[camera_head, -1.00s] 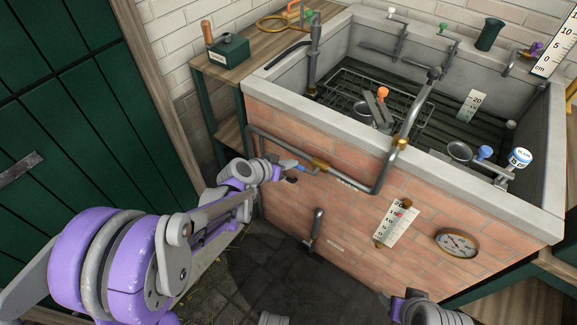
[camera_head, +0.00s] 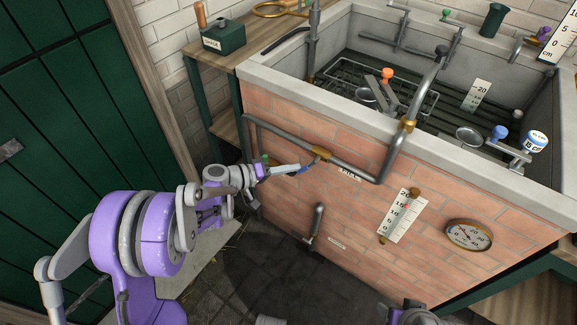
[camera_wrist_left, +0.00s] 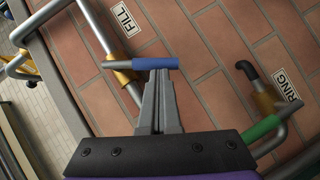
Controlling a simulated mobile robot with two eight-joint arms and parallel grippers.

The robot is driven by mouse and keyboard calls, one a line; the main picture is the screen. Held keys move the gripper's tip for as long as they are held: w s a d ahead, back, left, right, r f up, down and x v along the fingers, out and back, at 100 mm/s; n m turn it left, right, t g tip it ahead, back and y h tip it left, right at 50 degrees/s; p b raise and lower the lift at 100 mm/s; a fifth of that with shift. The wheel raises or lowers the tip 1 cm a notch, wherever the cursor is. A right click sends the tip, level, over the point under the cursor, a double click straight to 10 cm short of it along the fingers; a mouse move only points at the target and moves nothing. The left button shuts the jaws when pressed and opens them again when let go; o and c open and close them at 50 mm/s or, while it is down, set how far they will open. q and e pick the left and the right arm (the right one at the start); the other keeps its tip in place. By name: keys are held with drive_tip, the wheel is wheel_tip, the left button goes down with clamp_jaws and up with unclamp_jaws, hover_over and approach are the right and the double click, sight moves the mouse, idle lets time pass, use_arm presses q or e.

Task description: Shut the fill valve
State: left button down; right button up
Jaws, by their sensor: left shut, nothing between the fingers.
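The fill valve is a brass body (camera_head: 321,153) on the grey pipe along the brick front of the basin, by the FILL label (camera_head: 349,174). Its blue lever (camera_head: 306,167) sticks out at an angle to the pipe. The wrist view shows the blue lever (camera_wrist_left: 152,63) and brass body (camera_wrist_left: 122,72) close up. My left gripper (camera_head: 294,169) is shut and empty, with its tips at the lever. In the wrist view its fingertips (camera_wrist_left: 158,74) overlap the lever's lower edge; I cannot tell whether they touch. My right gripper's fingers are not in view.
A green-handled valve (camera_wrist_left: 262,128) by the RING label (camera_wrist_left: 287,85) is right of my left gripper in the wrist view. A lower pipe (camera_head: 317,222) stands out from the bricks. A gauge strip (camera_head: 400,216) and dial (camera_head: 468,235) are mounted on the right. The floor below is clear.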

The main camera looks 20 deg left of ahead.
use_arm(q)
drive_tip(key=shift+s+d+f+n+t+h+b, duration=0.1)
drive_tip(key=shift+d+f+n+t+h+b, duration=0.2)
drive_tip(key=shift+d+f+n+h+b, duration=0.7)
drive_tip(key=shift+s+d+f, duration=0.2)
drive_tip(key=shift+s+d, duration=0.05)
drive_tip(key=shift+d, duration=0.15)
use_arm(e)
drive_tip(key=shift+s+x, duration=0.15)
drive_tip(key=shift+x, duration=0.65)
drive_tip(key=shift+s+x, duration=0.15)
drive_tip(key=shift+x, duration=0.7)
use_arm(q)
drive_tip(key=shift+s+d+f, duration=0.1)
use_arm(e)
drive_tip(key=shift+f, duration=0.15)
